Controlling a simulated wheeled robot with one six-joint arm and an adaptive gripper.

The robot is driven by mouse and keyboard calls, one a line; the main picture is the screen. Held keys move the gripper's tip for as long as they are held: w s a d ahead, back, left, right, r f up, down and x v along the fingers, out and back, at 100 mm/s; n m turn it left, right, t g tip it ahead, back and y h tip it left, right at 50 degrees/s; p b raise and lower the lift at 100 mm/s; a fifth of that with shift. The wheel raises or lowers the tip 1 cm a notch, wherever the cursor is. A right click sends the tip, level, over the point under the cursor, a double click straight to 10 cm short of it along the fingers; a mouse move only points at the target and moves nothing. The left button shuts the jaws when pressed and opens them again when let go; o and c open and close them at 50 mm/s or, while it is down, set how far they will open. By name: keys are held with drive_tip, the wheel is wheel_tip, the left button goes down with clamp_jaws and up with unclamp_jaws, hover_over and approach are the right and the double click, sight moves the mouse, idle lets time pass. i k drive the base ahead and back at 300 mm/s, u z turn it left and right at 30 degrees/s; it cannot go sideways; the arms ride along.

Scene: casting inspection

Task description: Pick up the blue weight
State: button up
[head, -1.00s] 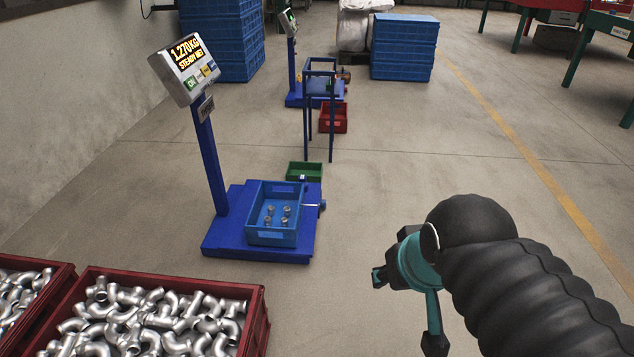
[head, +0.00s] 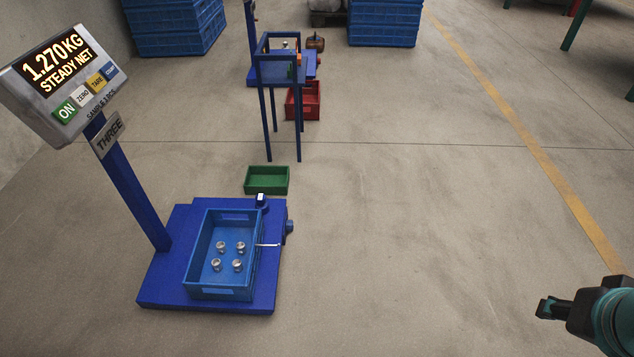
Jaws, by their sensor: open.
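A blue platform scale (head: 165,285) stands on the floor at left, its display (head: 62,72) reading 1.270 KG, steady net. A small blue cylindrical piece (head: 289,226) sits at the platform's right edge; I cannot tell whether it is a loose weight or part of the scale. A small dark blue block with a pale top (head: 262,201) is near the platform's back right corner. My gripper (head: 545,308) is at the lower right, open and empty, well apart from the scale.
A blue crate (head: 194,262) with several metal pieces rests on the scale. Behind it are a green tray (head: 267,190), a blue stand (head: 267,115) and a red bin (head: 316,105). Stacked blue crates (head: 175,25) stand at the back. The floor right of the scale is clear.

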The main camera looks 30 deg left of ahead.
sight(262, 203)
drive_tip(key=i, duration=1.1)
drive_tip(key=u, duration=1.1)
drive_tip(key=i, duration=0.8)
drive_tip(key=u, duration=0.7)
